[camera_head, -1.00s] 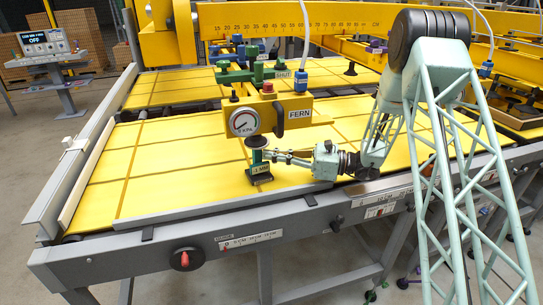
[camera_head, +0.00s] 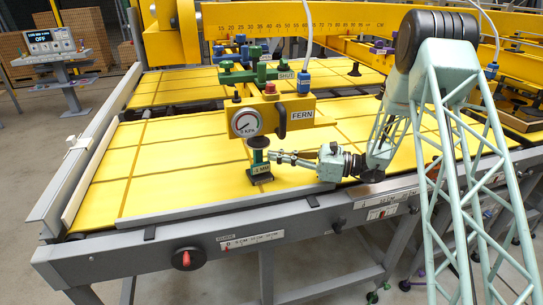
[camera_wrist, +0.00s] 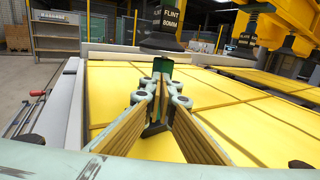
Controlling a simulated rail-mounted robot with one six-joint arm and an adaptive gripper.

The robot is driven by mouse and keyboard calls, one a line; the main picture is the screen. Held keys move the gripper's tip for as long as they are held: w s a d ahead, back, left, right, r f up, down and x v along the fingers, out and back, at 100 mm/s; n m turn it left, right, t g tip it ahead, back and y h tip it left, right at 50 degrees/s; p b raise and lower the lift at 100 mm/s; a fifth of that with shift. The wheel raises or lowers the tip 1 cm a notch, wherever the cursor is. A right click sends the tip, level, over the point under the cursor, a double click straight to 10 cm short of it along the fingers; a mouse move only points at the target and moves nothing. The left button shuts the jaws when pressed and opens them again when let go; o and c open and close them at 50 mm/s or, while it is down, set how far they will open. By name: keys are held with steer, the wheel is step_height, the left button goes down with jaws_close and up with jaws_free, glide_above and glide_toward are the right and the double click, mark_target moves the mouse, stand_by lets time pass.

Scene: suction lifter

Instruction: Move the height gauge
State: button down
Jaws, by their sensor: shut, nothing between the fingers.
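In the wrist view a dark cup labelled FLINT (camera_wrist: 168,28) hangs overhead. A grey rail (camera_head: 90,150) edges the table's left side. The table's left part is clear.

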steer(key=d, duration=0.4)
steer(key=s+d, duration=0.1)
steer(key=d, duration=0.2)
steer(key=d+p, duration=0.1)
steer(key=d, duration=0.3)
steer(key=shift+s+d, duration=0.3)
steer(key=shift+s, duration=0.05)
